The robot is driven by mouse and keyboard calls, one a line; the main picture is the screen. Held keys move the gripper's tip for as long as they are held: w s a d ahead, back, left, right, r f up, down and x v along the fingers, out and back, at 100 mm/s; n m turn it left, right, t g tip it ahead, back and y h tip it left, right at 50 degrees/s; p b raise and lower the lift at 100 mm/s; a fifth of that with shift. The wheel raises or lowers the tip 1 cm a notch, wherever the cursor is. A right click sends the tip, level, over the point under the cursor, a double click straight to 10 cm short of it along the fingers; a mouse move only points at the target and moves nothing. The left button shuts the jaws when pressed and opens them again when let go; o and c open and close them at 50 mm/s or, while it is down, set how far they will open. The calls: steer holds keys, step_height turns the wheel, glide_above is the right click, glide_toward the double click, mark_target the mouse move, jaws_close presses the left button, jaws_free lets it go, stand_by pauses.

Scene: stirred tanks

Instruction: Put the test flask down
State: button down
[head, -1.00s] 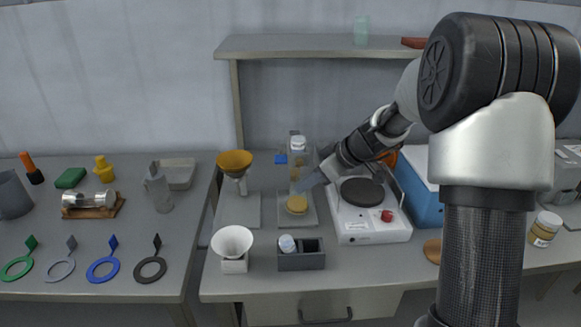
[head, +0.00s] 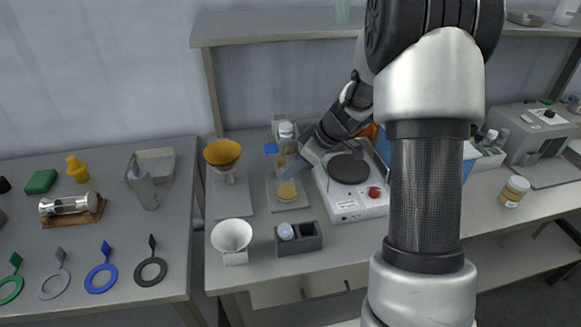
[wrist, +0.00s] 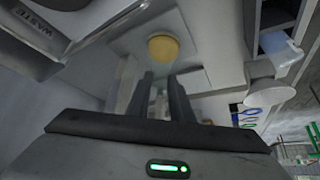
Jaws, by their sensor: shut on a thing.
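The test flask, clear with yellow contents (head: 287,190), is at the grey plate (head: 274,203) left of the hotplate. Its yellow part also shows in the wrist view (wrist: 163,48), beyond my fingertips. My gripper (head: 299,164) reaches in from the right at the flask's upper part. In the wrist view my gripper's fingers (wrist: 160,82) are close together around a pale, see-through part. The flask's clear walls are hard to make out. I cannot tell whether its base touches the plate.
A white-capped clear bottle (head: 286,133) stands close behind the flask. The white hotplate (head: 350,205) is just right. A shelf (head: 270,34) runs above.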

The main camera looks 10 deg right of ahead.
steer(key=shift+f+b, duration=0.2)
steer(key=shift+b, duration=0.1)
steer(key=c, duration=1.6)
jaws_free()
steer(key=shift+r, duration=0.1)
